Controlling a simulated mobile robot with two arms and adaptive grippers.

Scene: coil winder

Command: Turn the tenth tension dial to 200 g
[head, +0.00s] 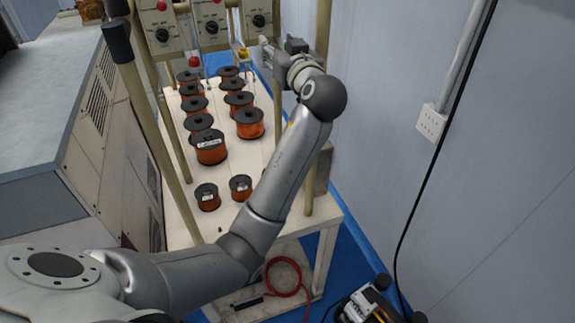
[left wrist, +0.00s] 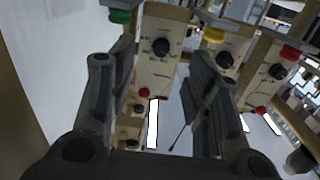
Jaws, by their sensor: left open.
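Cream tension panels with black dials hang at the top of the head view; dials show at left (head: 162,35), middle (head: 212,27) and right (head: 258,20). My left gripper (head: 268,47) is just below and right of the right dial there. In the left wrist view my left gripper (left wrist: 165,72) is open and empty, with one panel's black dial (left wrist: 160,46) between its fingers, apart from them. Another dial (left wrist: 226,60) is beside the right finger, and a third (left wrist: 277,71) is farther right. I cannot tell which dial is the tenth, or read its scale. My right gripper is out of view.
Copper wire spools (head: 211,147) stand on the cream table (head: 175,205) below the panels. Tan posts (head: 147,110) rise around it. A wall with a socket (head: 431,122) is at right.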

